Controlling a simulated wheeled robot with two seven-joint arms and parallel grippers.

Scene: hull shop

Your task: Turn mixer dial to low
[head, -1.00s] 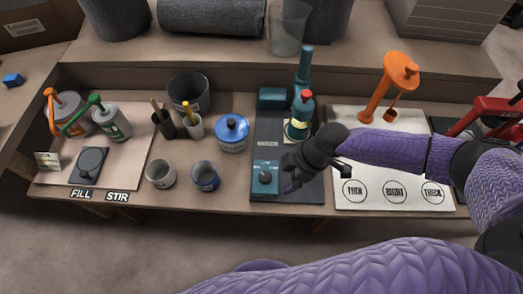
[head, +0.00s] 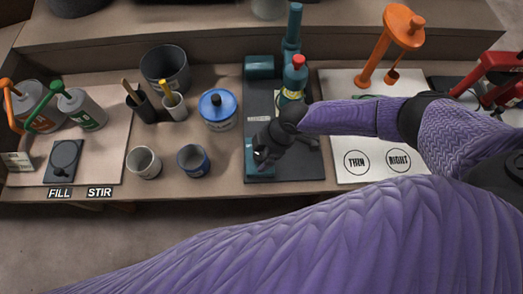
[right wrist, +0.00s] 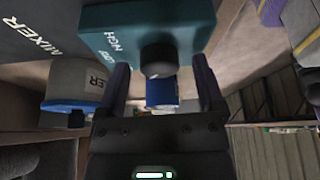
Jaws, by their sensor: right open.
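The mixer's dark base (head: 300,168) stands in the middle of the bench with a teal control box (head: 251,172) at its front left corner. My right gripper (head: 262,154) is over that box in the head view and hides its dial. In the right wrist view, the teal box (right wrist: 125,35) carries white lettering and a black round dial (right wrist: 158,58). The open fingers of my right gripper (right wrist: 162,82) are on either side of the dial, with gaps visible. The dial's setting cannot be made out. My left gripper is not in view.
A red-capped bottle (head: 294,80) stands on the mixer base, near my right forearm. A blue-lidded pot (head: 218,111) and two cups, one grey (head: 144,163) and one blue (head: 193,161), are to the left. A white board (head: 345,145) lies to the right.

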